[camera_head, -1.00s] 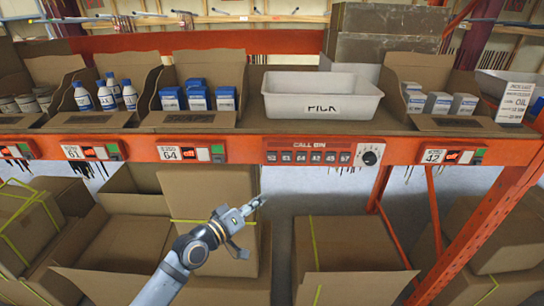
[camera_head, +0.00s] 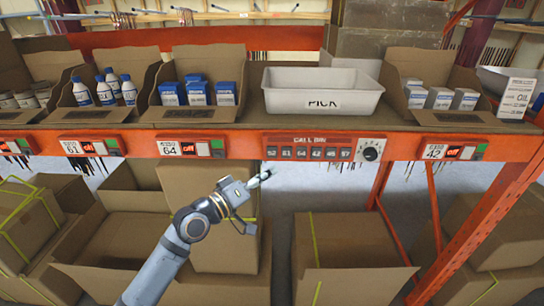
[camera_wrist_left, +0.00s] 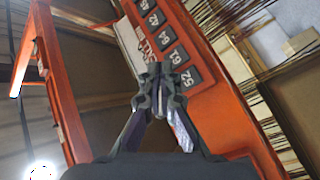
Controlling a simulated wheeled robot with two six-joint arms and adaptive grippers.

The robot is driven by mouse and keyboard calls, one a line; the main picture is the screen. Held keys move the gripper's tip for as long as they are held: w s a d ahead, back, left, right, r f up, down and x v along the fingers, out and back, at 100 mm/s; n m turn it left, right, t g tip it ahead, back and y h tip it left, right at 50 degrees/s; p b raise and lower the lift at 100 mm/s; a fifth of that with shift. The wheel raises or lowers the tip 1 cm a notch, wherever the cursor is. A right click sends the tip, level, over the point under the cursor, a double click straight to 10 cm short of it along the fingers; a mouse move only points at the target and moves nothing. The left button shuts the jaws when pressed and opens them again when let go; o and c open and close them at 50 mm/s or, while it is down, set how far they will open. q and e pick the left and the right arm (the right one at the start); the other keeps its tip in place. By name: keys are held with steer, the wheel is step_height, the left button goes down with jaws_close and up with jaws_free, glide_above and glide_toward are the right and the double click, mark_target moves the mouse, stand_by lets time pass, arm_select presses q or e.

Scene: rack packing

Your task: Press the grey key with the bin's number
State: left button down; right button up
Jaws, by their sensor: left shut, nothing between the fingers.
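The orange call panel (camera_head: 322,141), marked CALL BIN, is on the shelf's front beam. It has a row of grey keys; I read 52 (camera_head: 271,153), 61 (camera_head: 286,153) and 64 (camera_head: 301,154) at its left end, with more to the right. My left gripper (camera_head: 265,176) is shut and empty, its tips just below key 52 in the head view. In the left wrist view, the closed fingertips (camera_wrist_left: 158,72) overlap the panel beside keys 52 (camera_wrist_left: 187,78) and 61 (camera_wrist_left: 178,57). I cannot tell whether they touch it. My right gripper is out of view.
A white PICK tray (camera_head: 322,105) stands above the panel. A dial (camera_head: 370,150) is at its right end. Bin labels 61 (camera_head: 73,148), 64 (camera_head: 169,149) and 42 (camera_head: 434,149) are on the beam. Cardboard boxes (camera_head: 350,247) fill the space below.

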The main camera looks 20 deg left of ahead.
mark_target(272, 152)
arm_select(q)
steer(key=shift+w+a+b, duration=0.25)
steer(key=shift+w+b, duration=0.1)
steer(key=shift+w, duration=0.5)
steer(key=shift+w+a+b, duration=0.25)
steer(key=shift+w+b, duration=0.15)
steer(key=shift+w, duration=0.5)
steer(key=shift+w+a+b, duration=0.25)
steer(key=shift+w+b, duration=0.1)
steer(key=shift+w, duration=0.5)
steer(key=shift+w, duration=0.1)
steer(key=shift+w+a, duration=0.1)
steer(key=shift+w, duration=0.2)
steer(key=shift+w+a+b, duration=0.1)
steer(key=shift+w+b, duration=0.25)
steer(key=shift+b, duration=0.15)
steer(key=shift+s, duration=0.1)
steer(key=shift+s+d+p, duration=0.2)
steer(key=shift+s+p, duration=0.15)
steer(key=shift+s, duration=0.35)
